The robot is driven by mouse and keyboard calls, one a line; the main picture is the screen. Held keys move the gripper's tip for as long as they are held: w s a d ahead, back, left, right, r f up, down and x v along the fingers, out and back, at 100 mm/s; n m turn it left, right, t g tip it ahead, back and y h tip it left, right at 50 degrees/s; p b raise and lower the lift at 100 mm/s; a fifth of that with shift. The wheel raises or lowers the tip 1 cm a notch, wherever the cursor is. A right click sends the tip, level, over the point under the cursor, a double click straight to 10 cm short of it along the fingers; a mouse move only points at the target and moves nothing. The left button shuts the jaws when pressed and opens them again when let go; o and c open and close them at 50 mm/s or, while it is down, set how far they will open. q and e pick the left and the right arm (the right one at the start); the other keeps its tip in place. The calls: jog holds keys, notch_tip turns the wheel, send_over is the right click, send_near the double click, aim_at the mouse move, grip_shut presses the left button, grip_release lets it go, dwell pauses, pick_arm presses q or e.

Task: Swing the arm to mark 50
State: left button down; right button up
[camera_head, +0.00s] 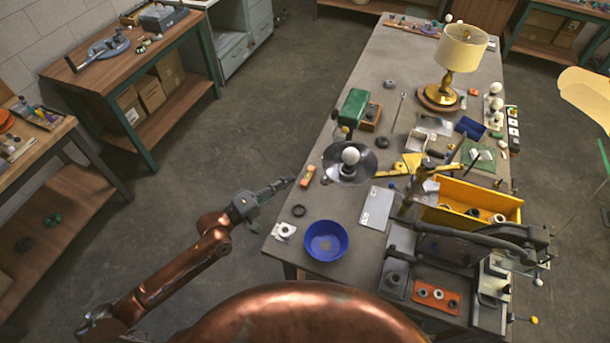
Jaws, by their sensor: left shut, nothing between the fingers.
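My left gripper (288,183) is shut and empty, over the floor just off the left edge of the long workbench. A yellow piece like a flat arm (412,164) lies to the right of the reflector. A dark jointed metal arm (470,234) stretches across the bench's near right part. Which of these is the task's arm I cannot tell, and no mark 50 is legible. My right gripper is not in view.
The floor (225,150) left of the bench is clear.

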pick_arm(q)
jog(key=w+d+p, duration=0.2)
jog(key=d+p, duration=0.3)
jog(key=d, duration=0.3)
jog(key=shift+w+d, duration=0.4)
jog(key=shift+s+f, duration=0.1)
